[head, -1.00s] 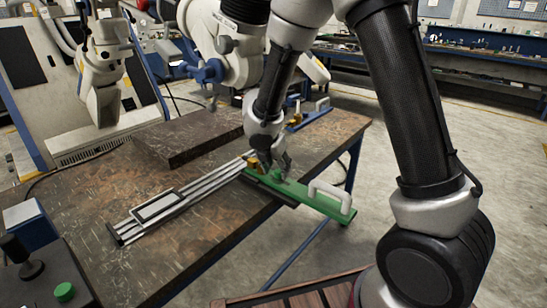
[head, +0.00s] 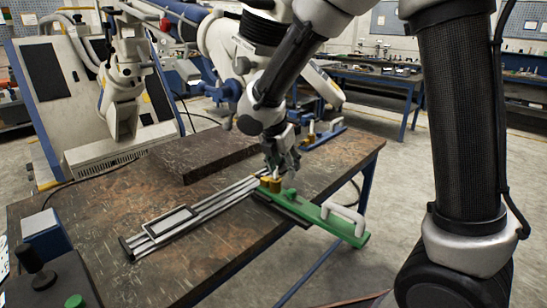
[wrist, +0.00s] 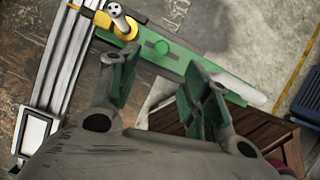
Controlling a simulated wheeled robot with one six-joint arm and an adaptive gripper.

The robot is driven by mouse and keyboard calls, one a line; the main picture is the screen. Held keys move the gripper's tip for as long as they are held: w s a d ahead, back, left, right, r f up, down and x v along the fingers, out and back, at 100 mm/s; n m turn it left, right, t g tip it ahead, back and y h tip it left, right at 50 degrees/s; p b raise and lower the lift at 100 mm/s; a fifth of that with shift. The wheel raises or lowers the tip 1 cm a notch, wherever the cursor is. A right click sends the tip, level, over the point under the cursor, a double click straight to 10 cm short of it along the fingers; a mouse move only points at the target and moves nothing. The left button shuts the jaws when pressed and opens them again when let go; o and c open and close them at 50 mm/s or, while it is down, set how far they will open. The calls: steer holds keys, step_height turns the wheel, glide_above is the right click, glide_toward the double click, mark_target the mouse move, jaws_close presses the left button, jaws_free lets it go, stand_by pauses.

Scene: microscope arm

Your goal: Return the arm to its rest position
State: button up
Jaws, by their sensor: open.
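My gripper (head: 282,165) is open and empty, above the inner end of a green plate (head: 325,215) with a white handle (head: 343,217). In the wrist view my gripper (wrist: 160,85) has its two fingers spread, with the green plate (wrist: 185,65) beyond them. A yellow clamp-like part (head: 270,184) stands by the plate's inner end, and shows in the wrist view (wrist: 118,28) beyond the left finger. My arm reaches out over the table's right side. Any gap between fingertips and plate is hard to judge.
A silver rail with a framed slide (head: 172,224) lies on the brown table (head: 100,205). A dark raised slab (head: 210,150) and a white microscope (head: 122,95) stand behind. A control box with a joystick (head: 35,280) is front left.

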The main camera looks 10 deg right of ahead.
steer(key=s+d+r+m+y, duration=0.1)
steer(key=s+d+r+m, duration=0.3)
steer(key=s+d+m, duration=0.2)
steer(key=s+d+r+m+y, duration=0.1)
steer(key=s+d+r+m, duration=0.3)
steer(key=s+d+m, duration=0.3)
steer(key=s+d+r+m+t+y, duration=0.1)
steer(key=s+d+r+m, duration=0.3)
steer(key=s+d+m, duration=0.3)
steer(key=s+m, duration=0.5)
steer(key=m, duration=0.2)
steer(key=shift+s+r, duration=0.2)
steer(key=shift+r, duration=0.1)
stand_by(1.1)
